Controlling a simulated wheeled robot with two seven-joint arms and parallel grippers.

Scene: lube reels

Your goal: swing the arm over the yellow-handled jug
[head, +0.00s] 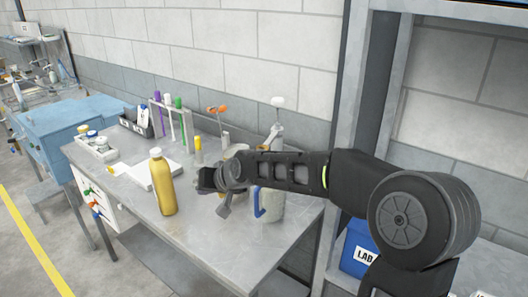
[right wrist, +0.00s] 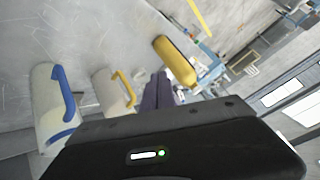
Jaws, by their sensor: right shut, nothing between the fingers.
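The yellow-handled jug (right wrist: 108,92) stands on the bench in the right wrist view, pale-bodied, with its yellow handle facing right. In the head view my right arm hides most of it. My right gripper (right wrist: 158,88) is shut and empty, just right of that jug in the wrist view; I cannot tell whether they touch. In the head view the right gripper (head: 208,182) is low over the bench, right of the gold bottle. Swing arms with an orange top (head: 217,108) and a white top (head: 278,101) rise behind my arm. My left gripper is out of view.
A blue-handled jug (head: 270,206) stands under my right forearm, also in the wrist view (right wrist: 45,105). A gold bottle (head: 162,185) stands near the front edge of the metal bench (head: 205,240).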

